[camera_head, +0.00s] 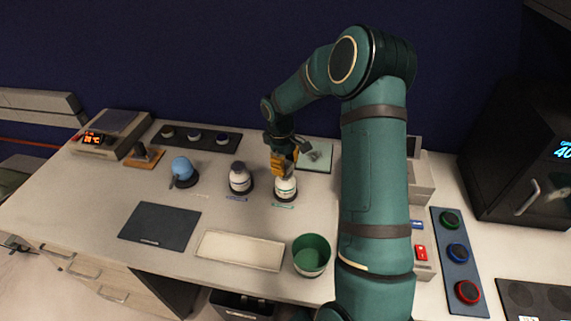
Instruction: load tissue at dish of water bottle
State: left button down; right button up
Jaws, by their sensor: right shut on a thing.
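My right gripper (284,170), with orange fingers, comes down over a small white bottle with a green label (286,188) and is shut on its top. The bottle is upright on a dark round base, with a small green label strip on the table in front of it. A second white bottle with a dark cap (239,180) stands to its left, with a blue label strip in front. I cannot make out a tissue for certain; a light green mat (318,155) with a small grey item lies behind the gripper. My left gripper is not in view.
A blue round-topped object (182,170), a black strip with several small jars (196,136) and a device with a lit display (92,138) are at left. A dark mat (160,225), pale tray (240,250) and green bin (311,256) are in front. Colored buttons (458,252) are at right.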

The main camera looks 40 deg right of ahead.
aim_at(287, 165)
jog(key=shift+f+b, duration=0.7)
jog(key=shift+f, duration=0.4)
dwell(1.0)
dwell(0.5)
jog(key=shift+r+p, duration=2.4)
jog(key=shift+r, duration=1.2)
